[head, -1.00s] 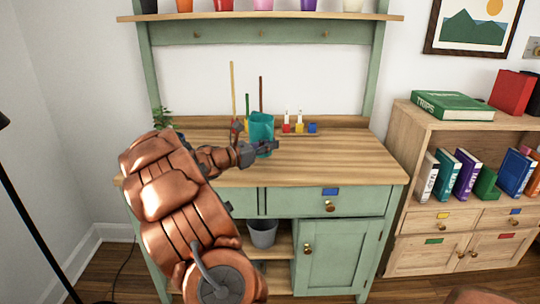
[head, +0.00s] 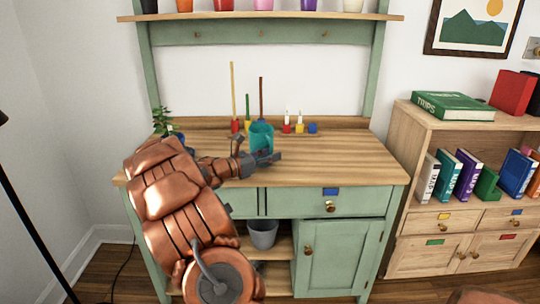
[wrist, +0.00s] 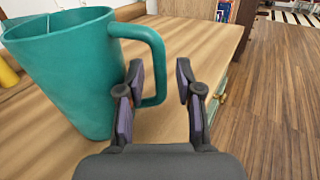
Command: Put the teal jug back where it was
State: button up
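The teal jug (head: 261,134) stands on the wooden top of the green bench (head: 345,160), left of centre and towards the back. In the wrist view the jug (wrist: 65,70) fills the left side and looks upright, with its handle (wrist: 153,52) facing my gripper. My gripper (head: 272,158) is at the jug's front right in the head view. In the wrist view my gripper (wrist: 158,78) is open, with the lower part of the handle between its fingers and a gap to the right finger. Whether the left finger touches the handle is unclear.
A plant (head: 162,122) is at the back left. The benchtop's right side is clear. A grey bucket (head: 263,234) sits on the shelf below.

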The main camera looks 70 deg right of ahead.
jog(key=shift+w+a+r, duration=0.1)
jog(key=shift+w+a, duration=0.1)
jog(key=p+v, duration=0.1)
jog(key=v, duration=1.1)
jog(key=s+a+f+m+t+y, duration=0.2)
jog(key=s+a+m+y, duration=0.1)
jog(key=a, duration=1.3)
jog(key=s+a+f+m+t+y, duration=0.2)
jog(key=s+a+y, duration=0.4)
jog(key=a, duration=1)
jog(key=s+a+f+m+t+y, duration=0.3)
jog(key=s+a+f+m+y, duration=0.1)
jog(key=a, duration=1.2)
jog(key=shift+s+a+f+m+y, duration=0.2)
jog(key=shift+s+m+y, duration=0.55)
jog(key=shift+m+y, duration=0.3)
